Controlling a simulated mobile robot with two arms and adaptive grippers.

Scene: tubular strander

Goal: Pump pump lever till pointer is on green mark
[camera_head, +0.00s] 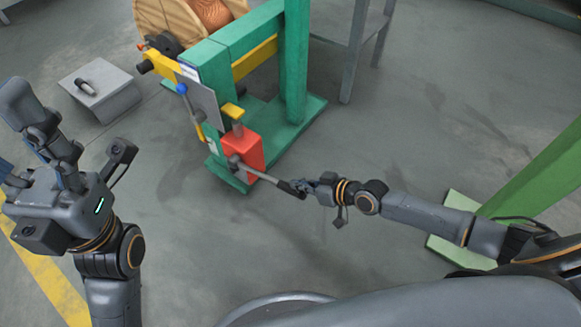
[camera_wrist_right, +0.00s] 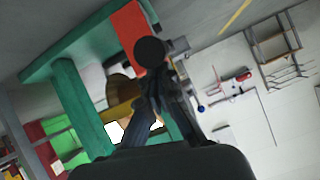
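The red pump (camera_head: 248,150) is fixed low on the green machine frame; it also shows in the right wrist view (camera_wrist_right: 128,30). Its pump lever (camera_head: 262,176) is a thin grey rod that slopes down to the right to a black grip. My right gripper (camera_head: 304,187) is at this grip. In the right wrist view the round black grip end (camera_wrist_right: 149,51) sits at the fingertips, which close around it. My left gripper (camera_head: 22,135) is raised at the far left, empty, with its fingers spread. I cannot make out the pointer or the green mark.
A grey panel with a blue-knobbed handle (camera_head: 182,89) is above and left of the pump. A wooden reel (camera_head: 170,18) stands behind it. A grey box (camera_head: 103,92) is on the floor at left. A green post (camera_head: 540,170) stands at right. The floor between is clear.

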